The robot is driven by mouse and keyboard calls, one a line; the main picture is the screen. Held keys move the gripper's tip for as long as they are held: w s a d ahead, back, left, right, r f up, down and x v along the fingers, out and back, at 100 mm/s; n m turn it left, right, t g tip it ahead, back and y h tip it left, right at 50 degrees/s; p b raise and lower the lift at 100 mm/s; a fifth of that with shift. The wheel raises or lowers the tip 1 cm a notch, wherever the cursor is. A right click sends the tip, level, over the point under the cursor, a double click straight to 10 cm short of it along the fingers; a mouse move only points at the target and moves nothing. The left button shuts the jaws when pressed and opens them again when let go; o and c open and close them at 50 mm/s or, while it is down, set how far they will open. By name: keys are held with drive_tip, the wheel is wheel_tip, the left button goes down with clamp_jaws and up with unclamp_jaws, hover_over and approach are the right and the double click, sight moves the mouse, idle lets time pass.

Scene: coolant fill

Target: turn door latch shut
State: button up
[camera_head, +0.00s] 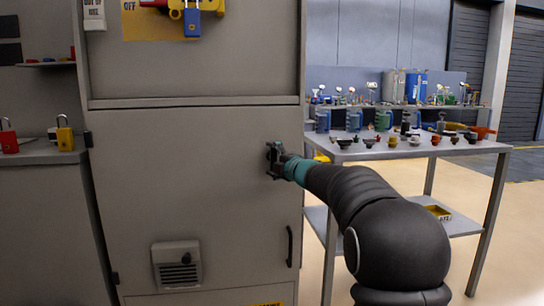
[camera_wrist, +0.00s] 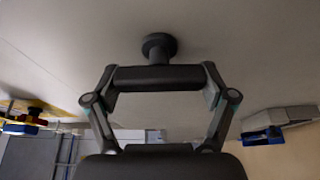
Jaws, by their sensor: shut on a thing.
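The door (camera_head: 200,200) is a flat grey cabinet panel, and it looks closed against its frame. The dark latch handle (camera_wrist: 158,78) is a thick bar on a round boss (camera_wrist: 159,46) at the door face. In the wrist view the bar lies level across the picture between my fingers. My gripper (camera_head: 274,159) is at the door's right edge, shut on the latch handle with a finger at each end of the bar. In the head view my gripper mostly hides the latch, so its angle on the door is hard to tell there.
A black pull handle (camera_head: 290,246) and a vented box (camera_head: 176,265) are lower on the door. A metal table (camera_head: 420,150) with several small parts stands close on the right, beside my arm. Padlocks (camera_head: 65,135) sit on the left counter. Open floor lies beyond the table.

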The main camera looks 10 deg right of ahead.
idle(0.5)
drive_tip(key=o, duration=1)
drive_tip(key=v, duration=1.2)
